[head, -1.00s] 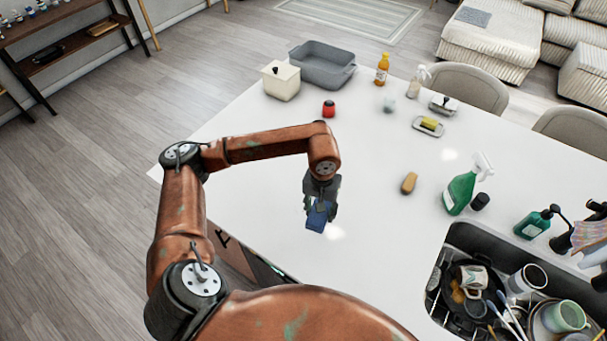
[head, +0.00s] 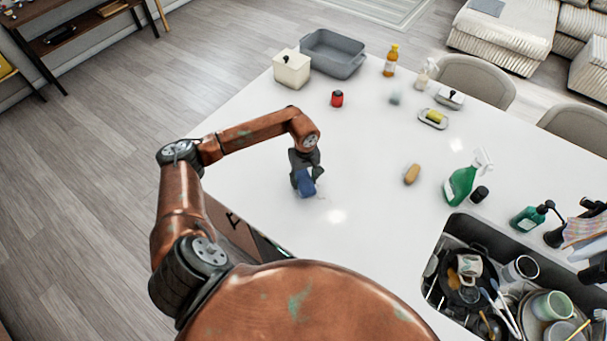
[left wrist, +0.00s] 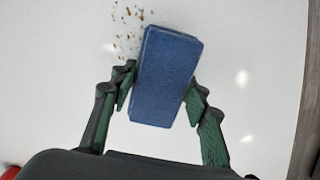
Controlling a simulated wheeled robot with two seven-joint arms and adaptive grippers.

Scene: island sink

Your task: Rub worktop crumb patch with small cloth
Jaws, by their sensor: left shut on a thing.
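The small cloth, a blue folded block (left wrist: 166,78), is held between the two fingers of my left gripper (left wrist: 160,98) in the left wrist view. In the head view the cloth (head: 305,183) is at the tip of my left gripper (head: 304,176), low over the white worktop (head: 370,160). I cannot tell whether it touches the surface. The crumb patch (left wrist: 127,32), brown specks, lies at the upper left edge of the cloth in the left wrist view. Part of the patch may be hidden under the cloth. My right gripper is not in view.
The sink (head: 440,262) full of dishes is at lower right.

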